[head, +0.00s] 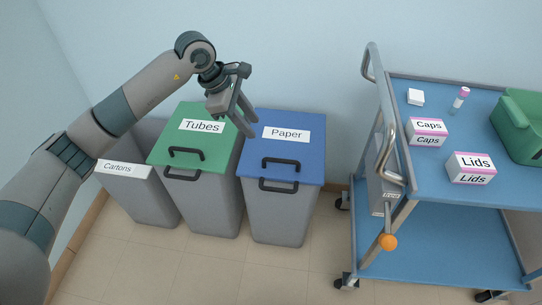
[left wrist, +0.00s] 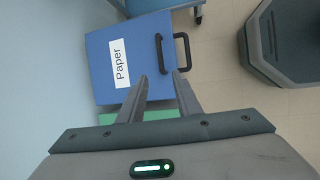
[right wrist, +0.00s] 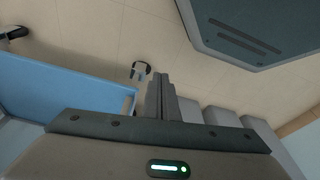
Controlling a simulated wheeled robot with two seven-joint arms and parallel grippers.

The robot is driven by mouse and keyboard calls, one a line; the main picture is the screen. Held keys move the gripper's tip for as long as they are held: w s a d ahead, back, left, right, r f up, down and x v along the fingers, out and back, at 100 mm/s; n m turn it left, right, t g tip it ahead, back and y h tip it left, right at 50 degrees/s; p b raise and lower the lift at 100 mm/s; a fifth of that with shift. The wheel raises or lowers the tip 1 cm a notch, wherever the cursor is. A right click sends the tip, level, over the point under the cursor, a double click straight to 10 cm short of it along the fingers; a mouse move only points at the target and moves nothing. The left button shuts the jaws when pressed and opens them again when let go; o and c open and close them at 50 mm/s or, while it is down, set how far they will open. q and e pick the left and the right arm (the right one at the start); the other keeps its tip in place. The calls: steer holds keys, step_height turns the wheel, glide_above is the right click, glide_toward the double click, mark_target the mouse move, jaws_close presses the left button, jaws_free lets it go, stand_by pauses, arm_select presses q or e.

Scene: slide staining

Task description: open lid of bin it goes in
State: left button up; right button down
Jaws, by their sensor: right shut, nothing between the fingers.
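Three grey bins stand in a row against the wall. The Tubes bin has a green lid (head: 213,150) and the Paper bin a blue lid (head: 295,152); both lids are down, with black handles at the front. The Cartons bin (head: 145,200) is at the left, its top partly hidden by my left arm. My left gripper (head: 248,130) is above the seam between the green and blue lids. In the left wrist view its fingers (left wrist: 160,76) are apart and empty, pointing toward the blue lid (left wrist: 108,85). My right gripper (right wrist: 159,76) is shut and empty.
A blue trolley (head: 440,235) stands at the right with a metal rail and an orange knob (head: 389,242). On it are a Caps box (head: 427,132), a Lids box (head: 471,168), a pink-capped tube (head: 461,99), a small white block (head: 416,97) and a green container (head: 518,125).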

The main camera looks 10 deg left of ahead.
mark_target(276, 160)
arm_select(q)
steer(key=shift+d+f, duration=0.1)
